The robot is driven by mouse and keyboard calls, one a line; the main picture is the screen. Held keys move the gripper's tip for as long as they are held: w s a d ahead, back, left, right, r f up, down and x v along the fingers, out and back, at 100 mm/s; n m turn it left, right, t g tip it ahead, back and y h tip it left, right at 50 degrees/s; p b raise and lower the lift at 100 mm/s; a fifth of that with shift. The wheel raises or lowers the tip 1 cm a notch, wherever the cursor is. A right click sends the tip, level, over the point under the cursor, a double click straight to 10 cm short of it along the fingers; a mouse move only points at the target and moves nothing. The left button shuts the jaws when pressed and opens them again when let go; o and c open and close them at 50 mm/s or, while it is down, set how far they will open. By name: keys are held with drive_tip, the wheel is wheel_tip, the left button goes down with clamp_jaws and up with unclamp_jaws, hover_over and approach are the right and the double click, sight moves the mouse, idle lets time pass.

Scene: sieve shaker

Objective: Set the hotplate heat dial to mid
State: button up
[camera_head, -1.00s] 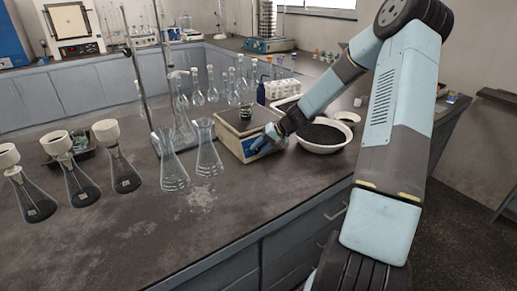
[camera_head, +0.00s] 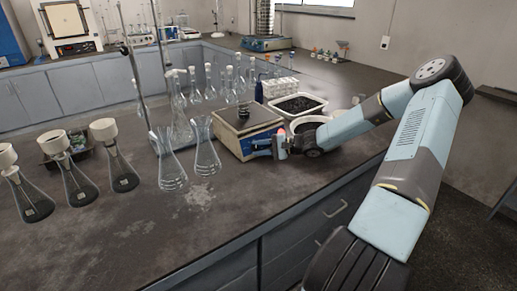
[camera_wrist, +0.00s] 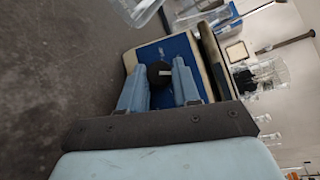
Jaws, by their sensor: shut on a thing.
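The hotplate (camera_head: 232,141) is a low beige box with a dark top and a blue front, in the middle of the bench in the head view. Its blue front panel (camera_wrist: 178,46) fills the middle of the wrist view. The black heat dial (camera_wrist: 160,73) has a pale pointer mark. My gripper (camera_wrist: 161,78) reaches the panel, with one blue finger on each side of the dial, shut on it. In the head view my gripper (camera_head: 266,146) is at the hotplate's front right, and the dial is hidden there.
A small dark object (camera_head: 243,112) sits on the hotplate. Glass flasks (camera_head: 207,155) stand close to its left. A white bowl (camera_head: 300,124) and a tray (camera_head: 318,104) of dark grains lie to its right. The bench front is clear.

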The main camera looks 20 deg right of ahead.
drive_tip(key=shift+s+d+f+m+t, duration=0.15)
drive_tip(key=shift+f+m+t, duration=0.25)
drive_tip(key=shift+m, duration=0.2)
drive_tip(key=shift+y, duration=0.3)
drive_tip(key=o, duration=1)
drive_tip(key=shift+r, duration=0.15)
drive_tip(key=shift+o, duration=0.2)
drive_tip(key=v, duration=1.3)
drive_tip(key=shift+s+d, duration=0.15)
drive_tip(key=shift+d, duration=0.1)
